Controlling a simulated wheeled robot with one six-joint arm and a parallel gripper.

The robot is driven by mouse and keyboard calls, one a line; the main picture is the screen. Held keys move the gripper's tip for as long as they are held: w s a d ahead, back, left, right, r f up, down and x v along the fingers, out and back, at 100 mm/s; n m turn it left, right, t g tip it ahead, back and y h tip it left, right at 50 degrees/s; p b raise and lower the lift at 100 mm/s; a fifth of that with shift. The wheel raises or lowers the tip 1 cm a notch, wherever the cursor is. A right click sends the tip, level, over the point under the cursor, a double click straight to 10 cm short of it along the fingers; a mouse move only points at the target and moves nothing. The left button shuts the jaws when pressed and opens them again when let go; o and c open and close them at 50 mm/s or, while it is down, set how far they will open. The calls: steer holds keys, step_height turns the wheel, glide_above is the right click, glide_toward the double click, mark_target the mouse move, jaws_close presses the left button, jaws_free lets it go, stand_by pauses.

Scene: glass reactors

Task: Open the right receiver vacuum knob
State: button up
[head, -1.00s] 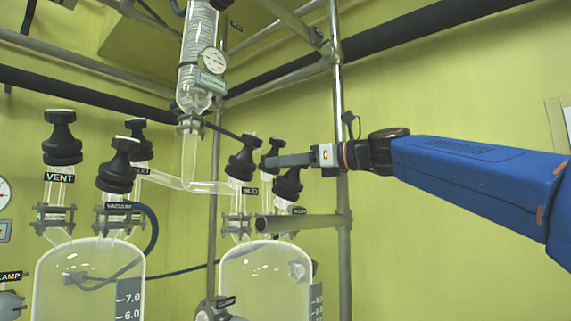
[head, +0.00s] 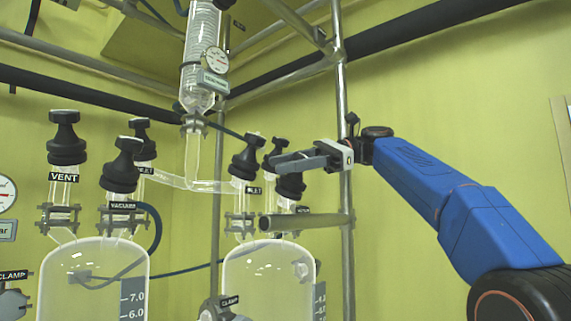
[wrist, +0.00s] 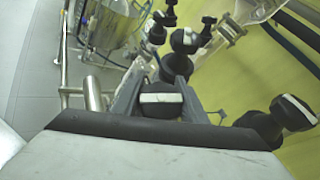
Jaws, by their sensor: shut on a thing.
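The right receiver (head: 268,285) is a clear glass vessel with several black knobs on its top necks. The front-right black knob (head: 290,187) sits above a small dark label that is hard to read. My gripper (head: 275,163) reaches in from the right at this knob's top. In the wrist view my gripper (wrist: 158,92) has its two fingers on either side of a black knob (wrist: 160,107) with a white stripe and is shut on it. The fingers partly hide the knob in the head view.
The inlet knob (head: 248,155) and another black knob (head: 276,150) stand close beside my fingers. A vertical metal post (head: 347,240) and a horizontal pipe (head: 305,222) are near my gripper. The left receiver (head: 92,285) has its own black knobs. Room on the far right is free.

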steer(key=shift+s+f+n+g+h, duration=0.1)
steer(key=shift+n+g+h, duration=0.3)
steer(key=shift+n, duration=0.2)
steer(key=shift+s+n, duration=0.1)
steer(key=shift+n, duration=0.2)
steer(key=o, duration=1.1)
steer(key=shift+c, duration=0.2)
